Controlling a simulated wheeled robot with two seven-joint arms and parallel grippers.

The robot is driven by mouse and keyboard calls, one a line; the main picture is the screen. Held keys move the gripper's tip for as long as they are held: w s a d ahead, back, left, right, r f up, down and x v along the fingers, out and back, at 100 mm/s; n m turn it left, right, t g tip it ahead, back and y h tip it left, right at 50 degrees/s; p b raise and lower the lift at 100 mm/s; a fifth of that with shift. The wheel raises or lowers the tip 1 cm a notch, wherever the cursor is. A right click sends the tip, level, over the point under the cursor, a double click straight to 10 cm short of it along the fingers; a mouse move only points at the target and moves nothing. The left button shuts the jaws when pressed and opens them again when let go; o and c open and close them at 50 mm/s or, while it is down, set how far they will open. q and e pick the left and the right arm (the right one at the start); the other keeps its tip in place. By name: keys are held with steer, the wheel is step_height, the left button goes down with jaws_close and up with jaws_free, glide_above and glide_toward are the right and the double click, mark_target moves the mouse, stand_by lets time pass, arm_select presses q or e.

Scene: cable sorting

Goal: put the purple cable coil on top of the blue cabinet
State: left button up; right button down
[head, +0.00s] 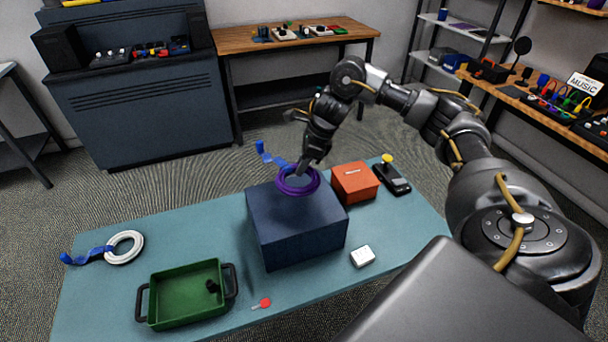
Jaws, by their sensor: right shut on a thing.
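The purple cable coil (290,187) is at the top of the blue cabinet (293,233), over the back right part of its top face. A blue strap (267,155) sticks out from the coil to the upper left. My right gripper (304,172) points down and is shut on the coil at its far right side. The coil looks level, and I cannot tell whether it rests on the cabinet or hangs just above it. The fingertips are partly hidden by the dark hand. My left gripper is not in view.
The teal table (200,228) carries a green tray (185,318), a white cable coil (126,247), an orange box (354,182), a black device with a yellow knob (392,176), a small white box (362,256) and a red tag (262,303).

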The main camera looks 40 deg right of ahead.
mark_target(300, 181)
steer(key=shift+w+d+f, duration=0.35)
steer(key=shift+d+f, duration=0.1)
steer(key=shift+f, duration=0.2)
steer(key=shift+w+d+f, duration=0.3)
steer(key=shift+d+f, duration=0.1)
steer(key=shift+f, duration=0.25)
steer(key=shift+w+d+f, duration=0.15)
steer(key=shift+f, duration=1.6)
steer(key=shift+r, duration=0.1)
steer(key=c, duration=1.2)
jaws_free()
steer(key=shift+f, duration=0.2)
steer(key=shift+r, duration=0.1)
